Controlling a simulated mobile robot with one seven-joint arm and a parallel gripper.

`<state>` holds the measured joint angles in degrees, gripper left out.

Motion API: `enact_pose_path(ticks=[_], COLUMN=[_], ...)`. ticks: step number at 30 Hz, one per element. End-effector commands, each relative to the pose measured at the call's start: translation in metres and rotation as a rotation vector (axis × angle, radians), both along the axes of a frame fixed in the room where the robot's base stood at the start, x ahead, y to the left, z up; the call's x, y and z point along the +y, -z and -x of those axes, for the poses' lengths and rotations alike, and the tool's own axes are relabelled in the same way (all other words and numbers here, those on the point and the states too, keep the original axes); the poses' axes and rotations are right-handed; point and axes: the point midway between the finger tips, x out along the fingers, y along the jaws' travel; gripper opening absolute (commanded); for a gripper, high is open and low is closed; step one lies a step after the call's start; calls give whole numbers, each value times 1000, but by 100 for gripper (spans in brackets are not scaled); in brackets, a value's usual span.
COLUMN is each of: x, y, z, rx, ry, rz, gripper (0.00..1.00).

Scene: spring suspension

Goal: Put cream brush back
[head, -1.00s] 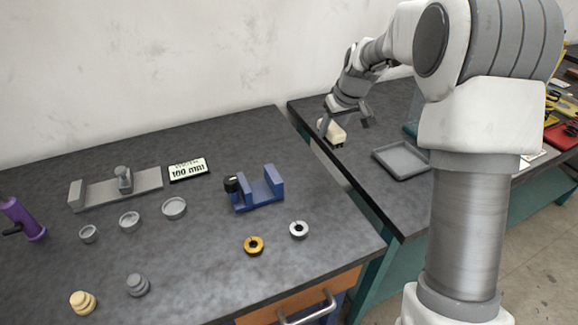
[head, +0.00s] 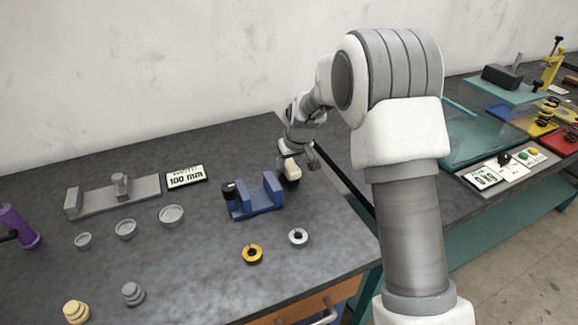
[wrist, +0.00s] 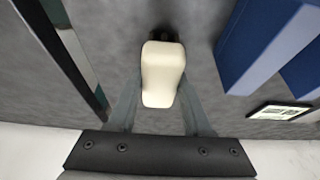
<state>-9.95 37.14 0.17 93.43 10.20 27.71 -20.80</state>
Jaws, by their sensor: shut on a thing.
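The cream brush (head: 291,170) is between the fingers of my gripper (head: 298,163), just right of the blue cradle (head: 258,198), above the back right part of the dark bench. In the wrist view the brush (wrist: 162,72) shows its cream back, with dark bristles just visible at its far end. My gripper (wrist: 161,88) is shut on its sides. I cannot tell whether the brush touches the bench top.
The blue cradle (wrist: 262,45) stands close on the right in the wrist view. The bench edge and gap (wrist: 65,50) lie to the left there. A silver ring (head: 298,237) and a gold ring (head: 252,254) lie in front. The "100 mm" display (head: 186,176) stands farther left.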

Motion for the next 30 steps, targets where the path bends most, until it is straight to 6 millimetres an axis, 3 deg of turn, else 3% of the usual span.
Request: enact_pose_path(ticks=[10, 11, 15, 25, 30], x=[0, 0, 0, 0, -3], y=[4, 3, 2, 0, -19], z=[0, 0, 0, 0, 4], rx=[-2, -1, -1, -1, -5], ry=[0, 0, 0, 0, 0], rz=[-1, 0, 0, 0, -1], gripper=[5, 55, 80, 80, 80])
